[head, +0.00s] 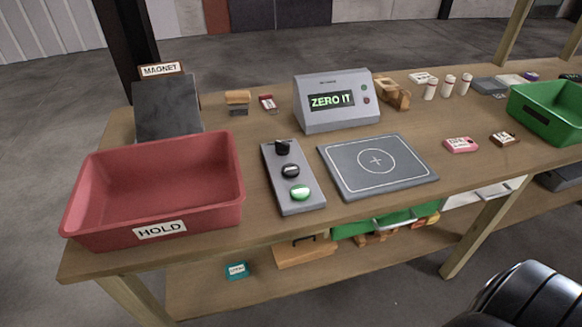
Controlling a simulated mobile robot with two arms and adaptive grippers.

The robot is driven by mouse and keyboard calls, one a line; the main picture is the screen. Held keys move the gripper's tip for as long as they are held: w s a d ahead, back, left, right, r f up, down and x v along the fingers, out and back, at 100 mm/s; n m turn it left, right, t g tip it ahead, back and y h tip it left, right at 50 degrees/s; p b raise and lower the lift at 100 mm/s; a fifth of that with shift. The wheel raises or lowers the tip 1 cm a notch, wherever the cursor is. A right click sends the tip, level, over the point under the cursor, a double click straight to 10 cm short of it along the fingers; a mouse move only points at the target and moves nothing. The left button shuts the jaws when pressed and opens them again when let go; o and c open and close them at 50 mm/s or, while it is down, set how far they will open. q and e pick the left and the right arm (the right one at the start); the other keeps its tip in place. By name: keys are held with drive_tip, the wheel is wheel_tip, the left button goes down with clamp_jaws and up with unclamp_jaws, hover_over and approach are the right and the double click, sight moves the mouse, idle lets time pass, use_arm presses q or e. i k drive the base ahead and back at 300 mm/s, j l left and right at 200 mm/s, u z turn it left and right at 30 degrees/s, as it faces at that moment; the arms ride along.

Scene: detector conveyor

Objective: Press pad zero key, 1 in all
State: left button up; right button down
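A grey display box (335,118) stands at the back of the table, and its lit screen (331,100) reads "ZERO IT". Left of the pad is a grey key panel (291,209) with a black knob (282,147), a dark round key (290,171) and a green round key (299,193). I cannot read which key is the pad zero key. Neither gripper shows.
A red HOLD bin (90,185) fills the left front. Behind it is a dark plate (166,107) under a MAGNET sign (160,70). A green bin (550,126), a pink block (461,145) and several white cylinders are at right. A black part of mine shows bottom right.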

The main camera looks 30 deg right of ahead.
sight(289, 170)
drive_tip(key=i+j, duration=0.8)
drive_tip(key=i, duration=0.25)
drive_tip(key=z, duration=1.55)
